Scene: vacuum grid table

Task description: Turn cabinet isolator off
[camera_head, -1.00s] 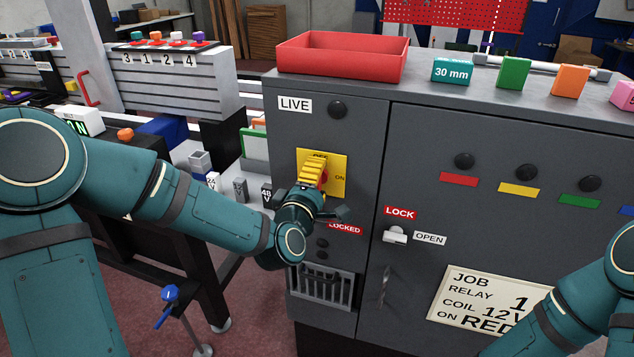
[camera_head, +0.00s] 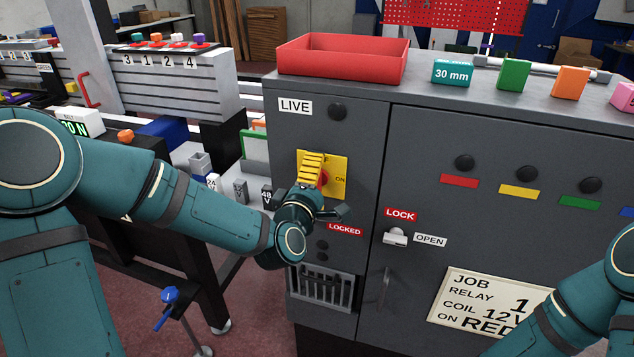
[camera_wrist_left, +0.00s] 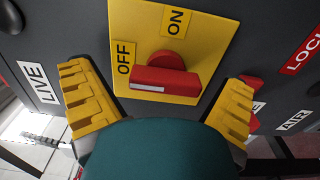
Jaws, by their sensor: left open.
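The cabinet isolator is a red rotary handle on a yellow plate (camera_head: 338,178) on the grey cabinet's left panel, below the LIVE label. In the left wrist view, the red handle (camera_wrist_left: 175,82) lies crosswise, its white-marked end toward the OFF label (camera_wrist_left: 124,57); the ON label (camera_wrist_left: 175,22) is above it. My left gripper (camera_head: 312,170) is in front of the plate and hides much of the handle in the head view. Its yellow fingers are open, one on each side of the handle, with visible gaps. My right gripper is out of view.
A small white LOCK/OPEN latch (camera_head: 396,237) and a door handle (camera_head: 384,287) stick out to the right. A vent basket (camera_head: 320,290) is below. A red tray (camera_head: 342,57) stands on the cabinet. A bench (camera_head: 185,85) is to the left.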

